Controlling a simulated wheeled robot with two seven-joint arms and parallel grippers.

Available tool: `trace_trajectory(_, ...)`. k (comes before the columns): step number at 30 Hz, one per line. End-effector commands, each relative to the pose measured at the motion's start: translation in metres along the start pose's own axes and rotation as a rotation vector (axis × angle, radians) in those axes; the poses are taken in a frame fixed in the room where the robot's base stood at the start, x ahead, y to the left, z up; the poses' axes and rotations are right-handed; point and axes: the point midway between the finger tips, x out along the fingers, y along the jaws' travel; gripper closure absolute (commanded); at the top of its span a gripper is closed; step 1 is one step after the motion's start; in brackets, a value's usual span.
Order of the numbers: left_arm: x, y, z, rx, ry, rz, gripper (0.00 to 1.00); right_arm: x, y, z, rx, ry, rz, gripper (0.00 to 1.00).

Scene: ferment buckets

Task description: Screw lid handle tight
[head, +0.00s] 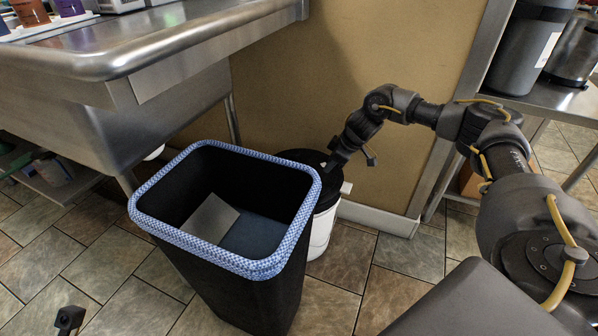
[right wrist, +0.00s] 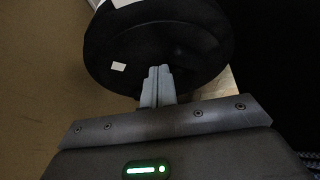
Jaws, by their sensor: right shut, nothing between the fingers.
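A white bucket (head: 322,232) with a black lid (head: 300,157) stands on the floor behind the black bin, which hides part of it. In the right wrist view the lid (right wrist: 190,45) is a dark disc with a small pale patch on it. My right gripper (head: 333,165) is over the right part of the lid. Its fingers (right wrist: 158,72) are together and empty, in front of the lid; I cannot tell whether they touch it. I cannot make out a separate lid handle.
A black bin (head: 250,295) with a blue checked rim stands close in front of the bucket. A steel sink counter (head: 110,60) is on the left, a tan wall (head: 300,70) behind. A steel shelf (head: 565,100) with dark containers stands at the right. Tiled floor (head: 400,265) lies clear right of the bucket.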

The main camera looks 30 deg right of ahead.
Motion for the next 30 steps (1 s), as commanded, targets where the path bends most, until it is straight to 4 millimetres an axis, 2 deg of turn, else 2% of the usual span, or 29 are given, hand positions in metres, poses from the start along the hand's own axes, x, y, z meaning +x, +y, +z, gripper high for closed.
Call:
trace_trajectory(16, -0.001, 0.0, 0.0, 0.0, -0.001, 0.0, 0.64, 0.001, 0.0, 0.001, 0.0, 0.0, 0.0, 1.0)
trace_trajectory(30, -0.006, 0.0, 0.001, 0.0, -0.002, 0.0, 0.64, 0.023, 0.0, 0.011, 0.0, -0.001, -0.001, 1.0)
